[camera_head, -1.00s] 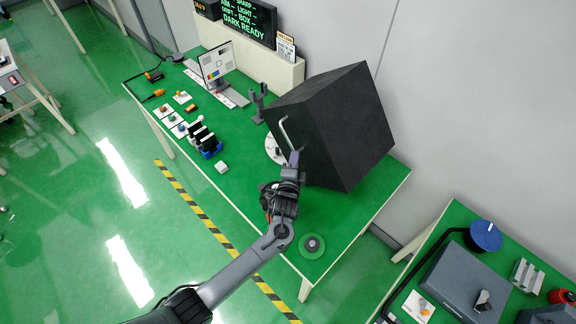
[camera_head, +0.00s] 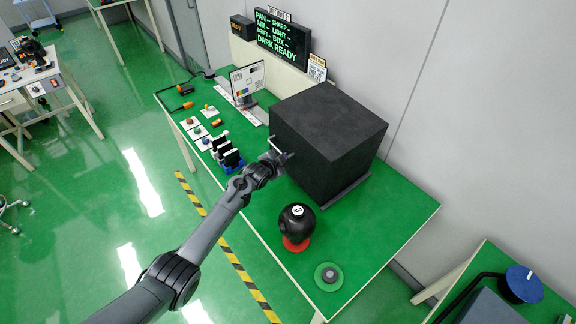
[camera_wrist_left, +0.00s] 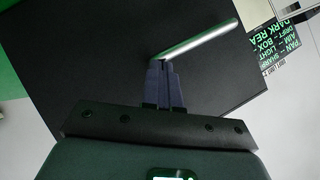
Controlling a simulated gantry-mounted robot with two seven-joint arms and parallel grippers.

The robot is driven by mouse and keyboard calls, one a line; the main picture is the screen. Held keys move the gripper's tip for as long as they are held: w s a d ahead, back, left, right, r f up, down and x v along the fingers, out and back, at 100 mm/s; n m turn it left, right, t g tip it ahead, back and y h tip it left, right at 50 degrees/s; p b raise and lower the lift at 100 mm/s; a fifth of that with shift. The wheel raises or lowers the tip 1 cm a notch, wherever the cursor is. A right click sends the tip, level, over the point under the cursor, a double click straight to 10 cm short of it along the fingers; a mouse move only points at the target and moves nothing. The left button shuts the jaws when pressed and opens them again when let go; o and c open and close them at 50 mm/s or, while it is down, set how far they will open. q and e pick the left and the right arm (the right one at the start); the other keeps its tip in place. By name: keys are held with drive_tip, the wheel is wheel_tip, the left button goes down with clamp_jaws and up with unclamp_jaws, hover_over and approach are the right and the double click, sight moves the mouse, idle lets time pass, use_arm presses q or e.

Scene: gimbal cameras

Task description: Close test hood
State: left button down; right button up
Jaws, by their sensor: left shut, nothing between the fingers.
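The test hood is a large black box (camera_head: 330,135) on the green bench, seated low on a dark base plate at its lower right. A silver bar handle shows on its front left face in the head view (camera_head: 276,146) and across the left wrist view (camera_wrist_left: 200,45). My left gripper (camera_head: 284,157) is at the hood's front face beside the handle. In the left wrist view its fingers (camera_wrist_left: 162,68) are together, with their tips at the handle's lower end. Nothing shows between them. Whatever is inside the hood is hidden.
A black ball-shaped object (camera_head: 297,221) on a red base and a round green pad (camera_head: 328,276) stand on the near bench. A test chart (camera_head: 247,81), small parts and a blue rack (camera_head: 232,166) stand to the left. The bench's right part is clear.

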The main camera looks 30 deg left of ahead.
use_arm(q)
drive_tip(key=shift+w+a+f+b, duration=0.15)
drive_tip(key=shift+a+f+b, duration=0.4)
drive_tip(key=shift+f, duration=0.2)
